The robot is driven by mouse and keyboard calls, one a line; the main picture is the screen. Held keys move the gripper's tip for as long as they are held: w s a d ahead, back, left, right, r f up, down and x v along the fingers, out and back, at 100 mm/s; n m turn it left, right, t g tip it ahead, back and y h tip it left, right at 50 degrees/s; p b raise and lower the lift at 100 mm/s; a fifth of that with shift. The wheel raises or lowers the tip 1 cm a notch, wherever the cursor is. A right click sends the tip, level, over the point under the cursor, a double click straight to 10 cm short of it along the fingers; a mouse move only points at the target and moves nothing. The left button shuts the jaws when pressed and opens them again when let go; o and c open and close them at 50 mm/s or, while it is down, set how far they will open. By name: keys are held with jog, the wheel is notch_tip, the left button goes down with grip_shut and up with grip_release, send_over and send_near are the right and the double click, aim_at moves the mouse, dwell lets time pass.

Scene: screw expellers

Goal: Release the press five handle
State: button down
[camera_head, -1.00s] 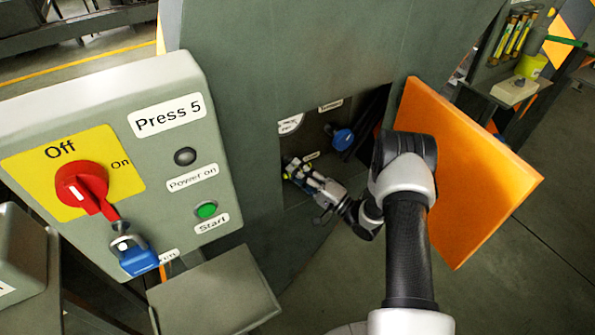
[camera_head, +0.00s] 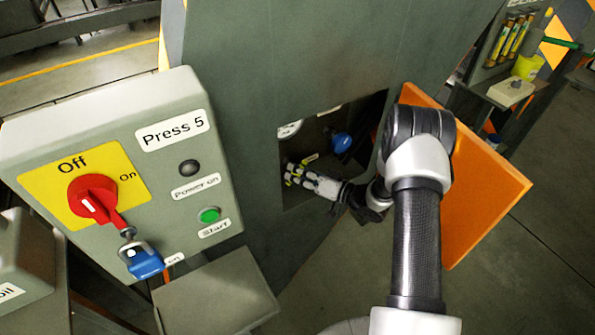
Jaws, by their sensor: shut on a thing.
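The Press 5 machine has an open recess (camera_head: 300,195) in its grey-green front. My gripper (camera_head: 291,173) reaches into this recess from the right. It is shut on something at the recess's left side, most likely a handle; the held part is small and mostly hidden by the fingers. A second, blue handle or knob (camera_head: 341,142) shows above and to the right of my gripper, apart from it. An orange door (camera_head: 490,190) stands open to the right, behind my arm.
The Press 5 control box (camera_head: 120,160) is at left, with a red switch (camera_head: 93,197) and a blue padlock (camera_head: 145,262) hanging from it. A grey ledge (camera_head: 215,300) juts out below. Floor is clear at lower right.

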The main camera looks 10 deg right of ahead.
jog(key=n+h, duration=0.1)
jog(key=n+h+p, duration=0.1)
jog(key=n, duration=0.1)
jog(key=shift+a+r+n+g, duration=0.2)
jog(key=shift+r+n+g, duration=0.1)
jog(key=shift+r, duration=0.1)
jog(key=shift+f+n+h, duration=0.15)
jog(key=shift+n+h, duration=0.85)
jog(key=shift+n, duration=0.3)
jog(key=shift+s+f, duration=0.1)
jog(key=c, duration=1.6)
grip_release()
jog(key=shift+a, duration=0.15)
jog(key=shift+s+d, duration=0.15)
jog(key=shift+d, duration=0.15)
jog(key=v, duration=1.1)
jog(key=shift+s+r, duration=0.25)
jog(key=shift+r, duration=0.05)
